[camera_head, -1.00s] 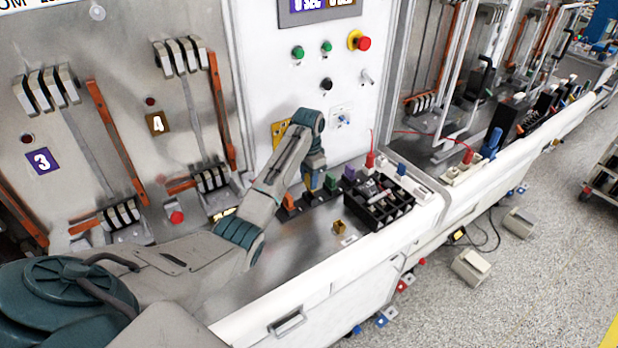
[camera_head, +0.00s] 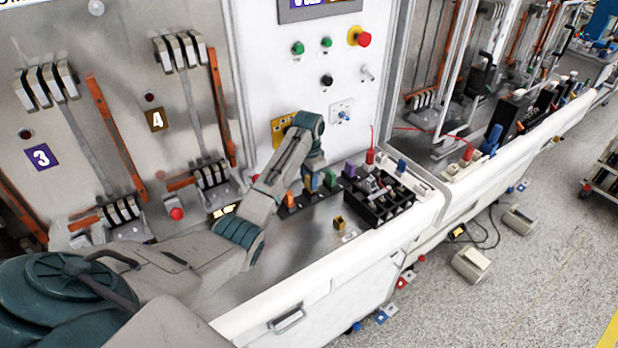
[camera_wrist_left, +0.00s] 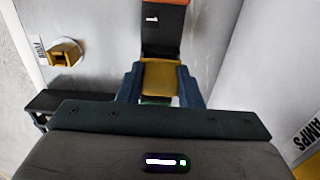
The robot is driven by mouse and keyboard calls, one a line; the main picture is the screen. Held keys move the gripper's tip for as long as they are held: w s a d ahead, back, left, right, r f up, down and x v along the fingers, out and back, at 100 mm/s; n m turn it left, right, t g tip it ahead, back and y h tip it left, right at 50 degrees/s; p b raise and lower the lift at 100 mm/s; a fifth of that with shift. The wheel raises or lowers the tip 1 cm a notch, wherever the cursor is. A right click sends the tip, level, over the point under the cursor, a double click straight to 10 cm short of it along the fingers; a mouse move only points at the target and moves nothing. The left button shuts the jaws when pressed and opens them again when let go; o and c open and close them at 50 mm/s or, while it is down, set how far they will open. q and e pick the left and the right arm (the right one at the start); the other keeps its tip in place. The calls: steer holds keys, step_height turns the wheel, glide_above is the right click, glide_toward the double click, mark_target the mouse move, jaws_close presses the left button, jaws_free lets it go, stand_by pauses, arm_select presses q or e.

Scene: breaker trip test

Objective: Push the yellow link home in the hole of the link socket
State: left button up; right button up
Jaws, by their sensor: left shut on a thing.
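The yellow link (camera_wrist_left: 160,78) is between the two blue fingers of my left gripper (camera_wrist_left: 160,88) in the left wrist view. The gripper is shut on it. In the head view my left gripper (camera_head: 312,184) is low over the bench, in the row between an orange block (camera_head: 290,200) and a green block (camera_head: 330,180). A black piece marked 1 (camera_wrist_left: 163,25) lies just beyond the link. The link's lower end and any hole beneath it are hidden, so I cannot tell how deep it sits. My right gripper is out of view.
A small yellow-brown block (camera_head: 339,223) stands by a white label on the bench and shows in the left wrist view (camera_wrist_left: 64,53). A purple block (camera_head: 349,169) and a black compartmented tray (camera_head: 382,205) are to the right. The upright panel is close behind.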

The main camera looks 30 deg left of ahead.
arm_select(q)
steer(key=shift+f, duration=0.75)
steer(key=o, duration=1.1)
step_height(320, 180, up, 5)
steer(key=b, duration=0.3)
step_height(320, 180, up, 5)
steer(key=shift+p, duration=1.1)
steer(key=shift+s+r+p, duration=0.1)
steer(key=shift+r+p, duration=0.35)
steer(key=shift+f, duration=0.1)
